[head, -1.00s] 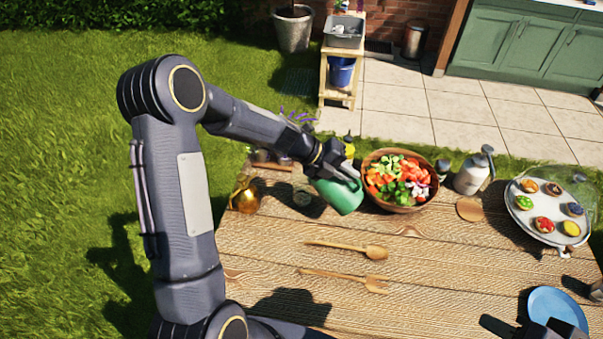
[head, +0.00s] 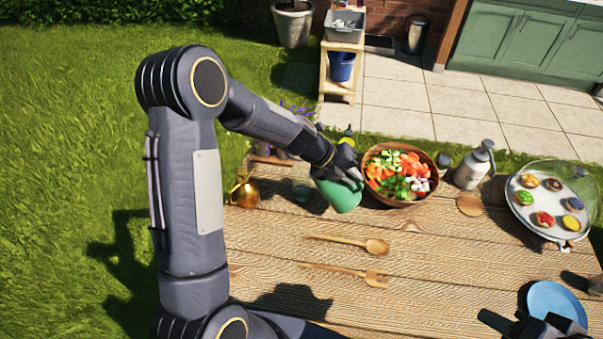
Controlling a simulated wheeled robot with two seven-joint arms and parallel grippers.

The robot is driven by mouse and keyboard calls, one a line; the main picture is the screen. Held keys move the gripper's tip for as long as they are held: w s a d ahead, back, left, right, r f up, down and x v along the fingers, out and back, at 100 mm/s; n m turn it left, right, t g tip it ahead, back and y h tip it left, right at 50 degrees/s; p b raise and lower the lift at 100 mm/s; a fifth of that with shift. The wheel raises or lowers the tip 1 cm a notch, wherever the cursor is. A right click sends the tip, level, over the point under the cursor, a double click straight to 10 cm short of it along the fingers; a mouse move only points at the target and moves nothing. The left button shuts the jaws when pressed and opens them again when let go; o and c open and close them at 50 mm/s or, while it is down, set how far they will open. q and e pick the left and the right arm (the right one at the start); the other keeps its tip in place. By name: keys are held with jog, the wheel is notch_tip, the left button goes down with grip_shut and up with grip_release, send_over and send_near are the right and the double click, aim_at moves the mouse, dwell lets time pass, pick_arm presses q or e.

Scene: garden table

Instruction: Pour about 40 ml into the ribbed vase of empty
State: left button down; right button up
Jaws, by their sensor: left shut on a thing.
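My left gripper (head: 334,170) is shut on a green vessel (head: 341,196) at the back of the wooden table, just left of the salad bowl. The vessel looks tilted, and the gripper hides its upper part. No stream of liquid shows. My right gripper (head: 530,326) is partly in view at the lower right edge, above the table; its jaws are unclear.
A salad bowl (head: 399,201) stands right of the green vessel. A brass pot (head: 244,190) is at the left. Two wooden utensils (head: 345,243) lie mid-table. A grey sprayer (head: 473,168), a cake stand (head: 523,213) and a blue plate (head: 556,299) occupy the right. The front middle is clear.

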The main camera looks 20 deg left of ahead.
pick_arm(q)
jog(key=d+f+m+y, duration=0.1)
jog(key=d+f+y, duration=0.7)
jog(key=f, duration=0.2)
jog(key=shift+s+m+t+y, duration=0.3)
jog(key=shift+s+m, duration=0.1)
jog(key=shift+d, duration=0.1)
